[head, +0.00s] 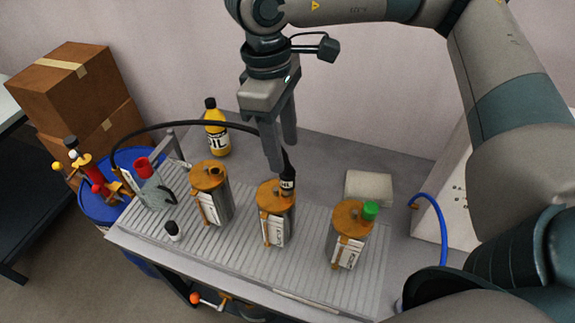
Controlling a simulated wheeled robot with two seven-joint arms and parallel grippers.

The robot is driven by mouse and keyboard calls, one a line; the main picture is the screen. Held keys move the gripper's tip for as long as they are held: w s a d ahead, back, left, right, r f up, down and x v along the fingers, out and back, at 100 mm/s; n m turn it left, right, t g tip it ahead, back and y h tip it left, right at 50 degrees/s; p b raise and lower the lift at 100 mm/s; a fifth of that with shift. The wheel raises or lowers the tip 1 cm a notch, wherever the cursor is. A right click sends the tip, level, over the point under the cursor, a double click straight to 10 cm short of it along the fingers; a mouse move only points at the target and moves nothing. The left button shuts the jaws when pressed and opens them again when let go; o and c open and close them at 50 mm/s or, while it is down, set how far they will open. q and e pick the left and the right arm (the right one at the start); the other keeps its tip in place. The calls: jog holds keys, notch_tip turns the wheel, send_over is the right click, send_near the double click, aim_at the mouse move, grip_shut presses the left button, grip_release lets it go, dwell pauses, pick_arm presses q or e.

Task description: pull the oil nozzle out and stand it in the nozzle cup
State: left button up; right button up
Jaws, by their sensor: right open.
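My left gripper is out of view.
Similar canisters stand left (211,196) and right (348,236), the right one with a green cap (370,210). A yellow oil bottle (215,130) stands behind. A small black-and-white piece (173,231) is near the front edge. A folded cloth (368,187) lies at the back right.

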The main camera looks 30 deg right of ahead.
aim_at(288, 171)
notch_tip(288, 171, down, 3)
jog(key=shift+s+d+r+p, duration=0.1)
jog(key=shift+s+d+p, duration=0.05)
jog(key=shift+p, duration=0.2)
notch_tip(288, 171, down, 3)
jog(key=shift+s+d+f+p, duration=0.1)
jog(key=shift+s+d+p, duration=0.05)
jog(key=shift+p, duration=0.25)
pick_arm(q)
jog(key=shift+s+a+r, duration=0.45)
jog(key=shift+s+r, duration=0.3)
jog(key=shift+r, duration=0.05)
pick_arm(e)
jog(key=shift+f, duration=0.7)
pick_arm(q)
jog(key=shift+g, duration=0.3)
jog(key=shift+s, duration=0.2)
pick_arm(e)
grip_shut()
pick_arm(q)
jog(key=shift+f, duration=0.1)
pick_arm(e)
jog(key=shift+r, duration=0.6)
jog(key=shift+r, duration=0.15)
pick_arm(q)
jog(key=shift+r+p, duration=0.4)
pick_arm(e)
jog(key=shift+r, duration=1.85)
